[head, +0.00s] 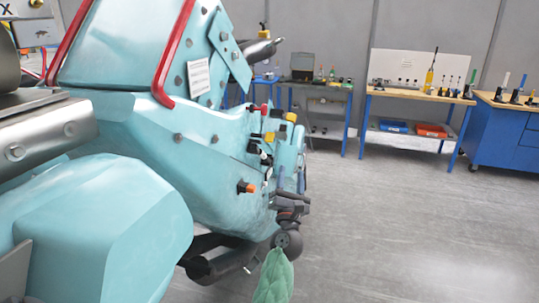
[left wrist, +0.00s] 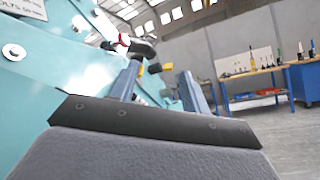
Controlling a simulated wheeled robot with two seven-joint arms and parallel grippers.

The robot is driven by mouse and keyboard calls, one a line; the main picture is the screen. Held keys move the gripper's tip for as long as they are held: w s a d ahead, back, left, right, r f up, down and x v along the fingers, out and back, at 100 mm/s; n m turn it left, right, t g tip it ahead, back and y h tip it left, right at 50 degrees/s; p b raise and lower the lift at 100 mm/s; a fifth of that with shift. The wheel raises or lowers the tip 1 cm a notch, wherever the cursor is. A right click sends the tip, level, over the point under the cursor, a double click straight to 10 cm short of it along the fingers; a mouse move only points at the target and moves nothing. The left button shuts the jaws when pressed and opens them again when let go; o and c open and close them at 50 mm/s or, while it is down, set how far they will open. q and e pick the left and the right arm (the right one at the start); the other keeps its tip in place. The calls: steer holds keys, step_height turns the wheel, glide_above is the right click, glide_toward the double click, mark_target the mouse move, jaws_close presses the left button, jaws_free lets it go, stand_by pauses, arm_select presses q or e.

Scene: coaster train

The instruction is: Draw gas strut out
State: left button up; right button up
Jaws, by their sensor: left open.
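The coaster train (head: 215,140), a large turquoise body with red bars, fills the left of the head view. Small black and white fittings (head: 264,155) sit on the train near the gripper. I cannot tell which part is the gas strut. My right gripper is not in view.
An orange-tipped knob (head: 246,187) sticks out of the train's side. A workbench (head: 415,94) with tools and a blue cabinet (head: 500,135) stand at the back. The grey floor (head: 410,220) at right is clear.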

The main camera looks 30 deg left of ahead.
arm_select(q)
steer(key=w+a+r+n+g+y+p, duration=0.25)
steer(key=a+n+g+y, duration=0.25)
steer(key=a+n+g, duration=0.65)
steer(key=n+g+h+p, duration=0.1)
steer(key=n+h+p, duration=0.1)
steer(key=n+h, duration=0.5)
glide_toward(262, 154)
steer(key=w+f+n+y, duration=0.2)
steer(key=shift+m, duration=0.25)
steer(key=p+x, duration=0.2)
steer(key=x, duration=0.4)
steer(key=shift+a+r+p, duration=0.1)
steer(key=shift+a+p, duration=0.1)
steer(key=shift+p, duration=0.1)
steer(key=shift+w+a+f, duration=0.3)
steer(key=shift+w+a, duration=0.05)
steer(key=shift+a, duration=0.15)
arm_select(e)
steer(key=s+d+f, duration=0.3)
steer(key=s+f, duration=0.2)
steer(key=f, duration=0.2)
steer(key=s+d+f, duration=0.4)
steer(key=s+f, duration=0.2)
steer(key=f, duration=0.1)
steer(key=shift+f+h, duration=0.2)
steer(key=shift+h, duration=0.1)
